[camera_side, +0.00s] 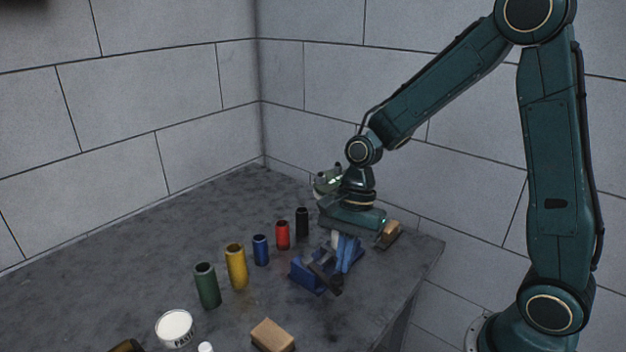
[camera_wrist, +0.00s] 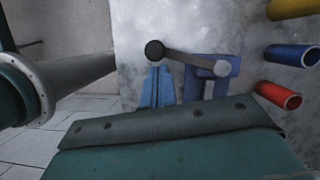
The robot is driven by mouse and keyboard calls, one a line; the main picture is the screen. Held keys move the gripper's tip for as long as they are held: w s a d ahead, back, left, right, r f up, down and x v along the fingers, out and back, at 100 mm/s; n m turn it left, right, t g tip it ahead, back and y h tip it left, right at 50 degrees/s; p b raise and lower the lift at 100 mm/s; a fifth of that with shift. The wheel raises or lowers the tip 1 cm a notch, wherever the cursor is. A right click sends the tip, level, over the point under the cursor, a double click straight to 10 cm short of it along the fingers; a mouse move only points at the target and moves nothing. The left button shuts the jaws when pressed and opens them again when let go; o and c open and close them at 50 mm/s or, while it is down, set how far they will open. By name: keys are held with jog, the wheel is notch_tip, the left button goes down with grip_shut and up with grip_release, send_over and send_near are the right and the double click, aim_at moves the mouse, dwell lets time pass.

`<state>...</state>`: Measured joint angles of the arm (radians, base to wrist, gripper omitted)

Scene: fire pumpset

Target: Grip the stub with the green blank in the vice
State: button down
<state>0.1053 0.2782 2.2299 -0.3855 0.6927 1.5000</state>
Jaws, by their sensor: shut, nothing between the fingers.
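A dark green hollow cylinder (camera_side: 207,286) stands upright on the bench, at the near left end of a row of coloured cylinders in the side view. The blue vice (camera_side: 310,272) stands to the right of that row, and it also shows in the wrist view (camera_wrist: 222,78) with its dark handle bar. My gripper (camera_side: 338,240) is over the vice, shut, with no cylinder held. The fingertips are not clear in either view.
Yellow (camera_side: 236,267), blue (camera_side: 260,250), red (camera_side: 282,236) and black (camera_side: 302,222) cylinders stand beside the green one. A paste tub (camera_side: 174,328) and a wooden block (camera_side: 272,336) lie near the front. Another block (camera_side: 389,236) is right of the vice, near the bench edge.

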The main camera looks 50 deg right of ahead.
jog(key=shift+a+m, duration=0.6)
dwell(0.5)
jog(key=shift+w+a+m+t, duration=0.1)
jog(key=shift+a+m+t, duration=0.5)
jog(key=shift+a+m, duration=0.65)
jog(key=shift+w+a+m, duration=0.2)
jog(key=shift+w+a, duration=0.05)
jog(key=shift+a, duration=0.25)
jog(key=shift+w+a+m, duration=0.15)
jog(key=shift+w+a, duration=0.1)
jog(key=shift+a, duration=0.2)
jog(key=shift+r, duration=0.1)
jog(key=v, duration=1)
jog(key=shift+s, duration=0.25)
